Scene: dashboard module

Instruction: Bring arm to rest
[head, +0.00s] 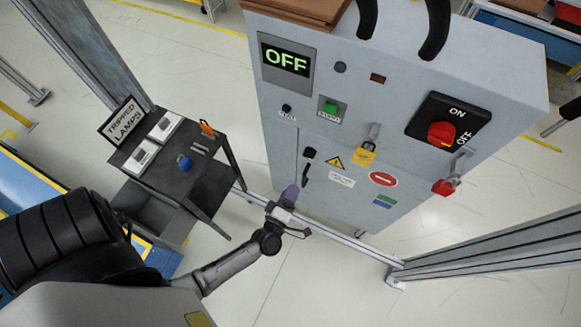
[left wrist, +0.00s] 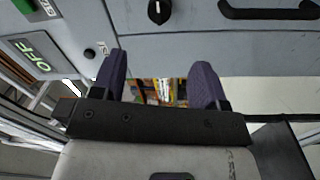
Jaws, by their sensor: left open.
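My left arm comes in from the lower left in the head view and reaches toward the front of a grey cabinet (head: 300,110). My left gripper (head: 289,196) has purple fingers and is near the cabinet's lower left edge. In the left wrist view the two fingers of the left gripper (left wrist: 160,64) are spread apart with nothing between them. Behind the gap lie a blurred strip of coloured items and part of the grey cabinet (left wrist: 190,50). Whether the gripper touches the cabinet cannot be told. My right gripper is not in view.
The cabinet has a lit OFF display (head: 286,58), a green button (head: 331,108), a red rotary switch (head: 441,133), a yellow padlock (head: 363,154) and a red padlock (head: 445,187). A dark cart (head: 210,170) with a TRIPPED LAMPS sign (head: 123,121) stands left. Rails cross the lower right.

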